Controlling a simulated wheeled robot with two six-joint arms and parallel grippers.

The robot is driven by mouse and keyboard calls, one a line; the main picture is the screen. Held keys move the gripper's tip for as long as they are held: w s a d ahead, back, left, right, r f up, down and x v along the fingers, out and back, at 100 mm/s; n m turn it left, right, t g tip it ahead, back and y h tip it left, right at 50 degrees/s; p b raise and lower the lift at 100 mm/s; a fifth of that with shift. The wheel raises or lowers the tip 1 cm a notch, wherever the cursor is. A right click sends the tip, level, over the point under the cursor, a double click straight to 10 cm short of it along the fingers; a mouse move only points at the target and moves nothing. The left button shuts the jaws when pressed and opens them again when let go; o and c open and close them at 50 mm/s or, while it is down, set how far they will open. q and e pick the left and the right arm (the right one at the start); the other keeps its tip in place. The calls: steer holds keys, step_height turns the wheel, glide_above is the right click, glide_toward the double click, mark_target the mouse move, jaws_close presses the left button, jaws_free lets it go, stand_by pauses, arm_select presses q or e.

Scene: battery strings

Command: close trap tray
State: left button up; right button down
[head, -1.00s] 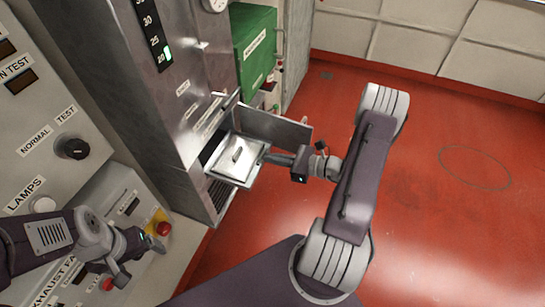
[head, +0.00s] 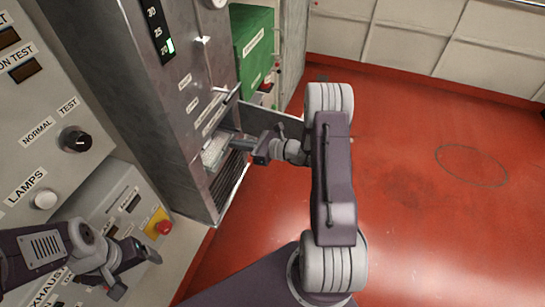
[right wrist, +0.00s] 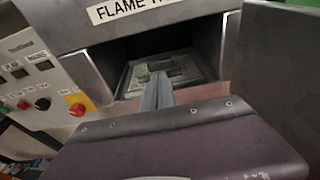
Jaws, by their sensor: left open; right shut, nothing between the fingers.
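The trap tray (head: 214,151) is a pale metal tray, now mostly inside its slot in the grey cabinet. In the right wrist view the tray (right wrist: 180,68) sits within the dark opening under the "FLAME" label. My right gripper (head: 237,144) is shut and empty, with its tips at the front of the tray. The right wrist view shows its fingers (right wrist: 157,92) pointing into the opening; I cannot tell if they touch the tray. My left gripper (head: 138,268) is open and empty by the lower left panel, away from the tray.
A hinged grey door (head: 268,116) stands open beside the slot, close to my right gripper; it also shows in the right wrist view (right wrist: 277,62). A green box (head: 253,45) is behind. A control panel (head: 45,125) with knobs is at left. Red floor (head: 430,210) is clear at right.

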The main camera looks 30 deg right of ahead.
steer(key=x, duration=0.4)
steer(key=shift+a+r+b, duration=0.2)
steer(key=shift+r+b, duration=0.15)
steer(key=shift+b, duration=0.05)
arm_select(q)
steer(key=shift+s+d+f, duration=0.1)
steer(key=shift+s+f, duration=0.15)
steer(key=shift+f, duration=0.2)
arm_select(e)
steer(key=shift+w+d+r, duration=0.1)
steer(key=shift+r, duration=0.1)
steer(key=shift+d, duration=0.15)
